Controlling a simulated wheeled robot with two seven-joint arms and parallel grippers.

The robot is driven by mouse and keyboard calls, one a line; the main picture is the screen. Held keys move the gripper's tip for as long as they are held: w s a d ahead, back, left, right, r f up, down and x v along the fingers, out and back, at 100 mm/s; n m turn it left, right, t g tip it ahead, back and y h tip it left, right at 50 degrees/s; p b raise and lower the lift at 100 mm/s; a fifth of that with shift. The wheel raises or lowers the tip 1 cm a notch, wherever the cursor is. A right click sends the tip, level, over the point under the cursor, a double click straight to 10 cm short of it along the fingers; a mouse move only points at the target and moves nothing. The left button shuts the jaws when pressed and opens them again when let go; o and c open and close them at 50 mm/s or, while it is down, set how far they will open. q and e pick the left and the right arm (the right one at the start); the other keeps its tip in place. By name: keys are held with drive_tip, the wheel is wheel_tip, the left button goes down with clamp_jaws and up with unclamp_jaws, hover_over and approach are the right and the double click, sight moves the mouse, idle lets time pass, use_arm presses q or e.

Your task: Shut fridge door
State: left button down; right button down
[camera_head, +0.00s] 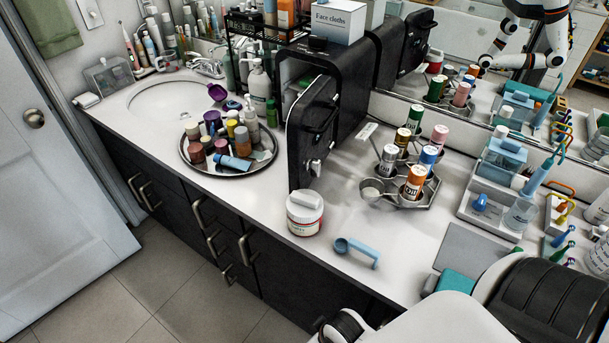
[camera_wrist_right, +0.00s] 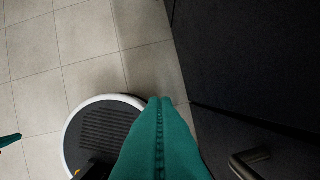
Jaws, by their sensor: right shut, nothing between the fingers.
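The black mini fridge (camera_head: 347,75) stands on the vanity counter against the mirror. Part of the interior shows between door and body. My right gripper (camera_wrist_right: 158,102) has teal fingers pressed together and empty; in the right wrist view it hangs over the floor beside dark cabinet fronts, with the fridge out of that view. My right arm fills the head view's lower right corner.
A white lidded jar (camera_head: 305,214) stands close to the door's free end. A blue scoop (camera_head: 357,250) and a grey holder (camera_head: 411,188) with several cans lie right of it. A round tray (camera_head: 230,168) of bottles is left. A face cloths box (camera_head: 337,20) sits on top.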

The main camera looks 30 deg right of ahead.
drive_tip(key=w+a+r+m+t+y, duration=0.2)
drive_tip(key=w+r+t, duration=0.1)
drive_tip(key=r, duration=0.6)
drive_tip(key=w+a+r+m+t+y+p, duration=0.1)
drive_tip(key=w+r+t+y, duration=0.15)
drive_tip(key=r, duration=0.55)
drive_tip(key=w+a+r+m+t+y, duration=0.2)
drive_tip(key=w+r+t, duration=0.15)
drive_tip(key=r, duration=0.55)
drive_tip(key=w+d+r+m+t+h, duration=0.1)
drive_tip(key=d+m+t+h, duration=0.2)
drive_tip(key=d+m+h, duration=0.45)
drive_tip(key=w+d+r+m+t+h, duration=0.2)
drive_tip(key=d+m+h, duration=0.2)
drive_tip(key=d+m, duration=0.6)
drive_tip(key=p, duration=0.3)
approach(301, 168)
drive_tip(key=w+d, duration=0.1)
drive_tip(key=d, duration=0.1)
drive_tip(key=w+d, duration=0.1)
drive_tip(key=d, duration=0.1)
drive_tip(key=shift+w, duration=0.3)
drive_tip(key=shift+w+a+f, duration=0.1)
drive_tip(key=shift+w+a, duration=0.65)
drive_tip(key=shift+w, duration=0.3)
drive_tip(key=shift+w+a, duration=0.45)
drive_tip(key=shift+w, duration=0.05)
